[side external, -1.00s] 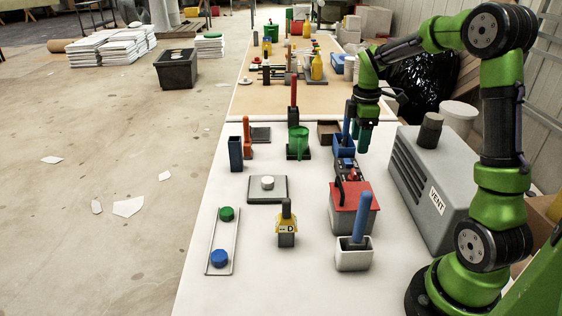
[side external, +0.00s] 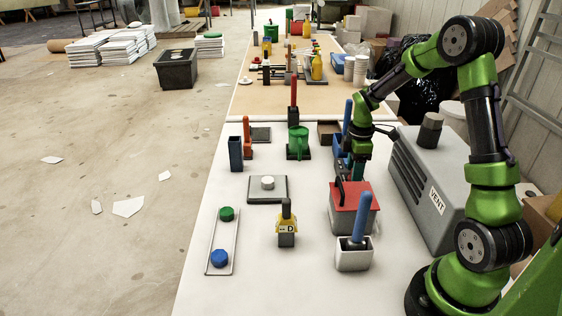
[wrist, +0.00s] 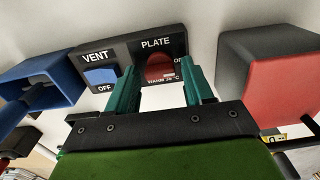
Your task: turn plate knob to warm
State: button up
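The plate knob (wrist: 160,66) is red and round, on a dark panel under the word PLATE (wrist: 156,43) in the wrist view. A label reading WARM, partly hidden, sits below it, and another label at its right is cut off by my finger. My gripper (wrist: 160,76) is open, with one teal finger at each side of the knob. I cannot tell whether the fingers touch it. In the side view my gripper (side external: 357,170) points down at the panel, just behind the red-topped box, and the knob is hidden.
A blue VENT switch (wrist: 101,76), marked OFF, is left of the knob. A blue bin (wrist: 38,88) stands farther left, and the red-topped box (side external: 352,196) is close on the other side. The grey vent housing (side external: 430,185) stands right of my gripper.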

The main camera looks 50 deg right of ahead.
jog(key=c, duration=0.8)
jog(key=shift+m, duration=0.4)
jog(key=m, duration=0.8)
jog(key=shift+m, duration=0.3)
jog(key=m, duration=0.8)
jog(key=shift+m, duration=0.4)
